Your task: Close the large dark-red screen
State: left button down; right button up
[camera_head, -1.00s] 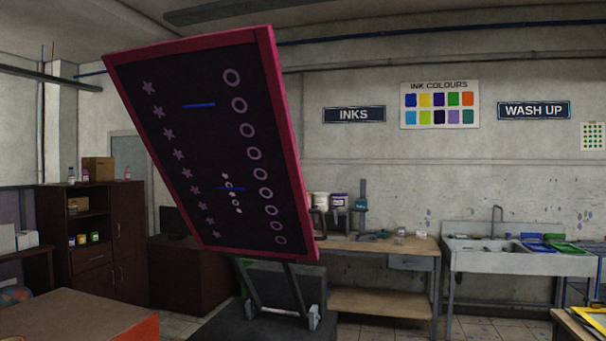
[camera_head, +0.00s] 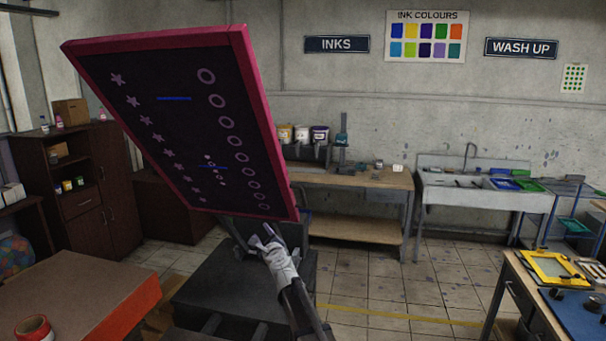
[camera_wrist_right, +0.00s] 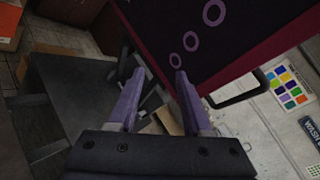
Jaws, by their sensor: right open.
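The large dark-red screen (camera_head: 170,110) stands raised and steeply tilted at the left of the head view. Its frame is magenta-red, and its dark mesh has rows of stars and rings. My right gripper (camera_head: 268,234) is just below its lower right corner. In the right wrist view the gripper (camera_wrist_right: 160,74) is open, with nothing between its purple fingers. The screen's lower edge (camera_wrist_right: 230,72) passes just beyond the right fingertip; I cannot tell whether they touch. The dark press bed (camera_head: 215,285) lies below the screen. My left gripper is not in view.
An orange-sided table (camera_head: 85,290) with a red tape roll (camera_head: 34,328) is at lower left. A workbench (camera_head: 350,178) and sink (camera_head: 480,200) line the back wall. A table with a yellow frame (camera_head: 548,268) is at right. Tiled floor lies clear between.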

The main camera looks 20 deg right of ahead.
aim_at(303, 197)
jog(key=w+d+r+m+h+p, duration=0.2)
jog(key=w+d+r+m+h, duration=0.15)
jog(key=d+m, duration=0.35)
jog(key=w+d+r+m+h+p, duration=0.25)
jog(key=d+m+h, duration=0.25)
jog(key=d, duration=0.3)
jog(key=shift+y, duration=0.25)
jog(key=shift+r+b+x, duration=0.15)
jog(key=shift+x, duration=1.6)
jog(key=shift+r+b+x, duration=0.15)
jog(key=shift+x, duration=1.6)
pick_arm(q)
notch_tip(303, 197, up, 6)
pick_arm(e)
jog(key=shift+s+d, duration=0.1)
jog(key=shift+d, duration=0.1)
grip_shut()
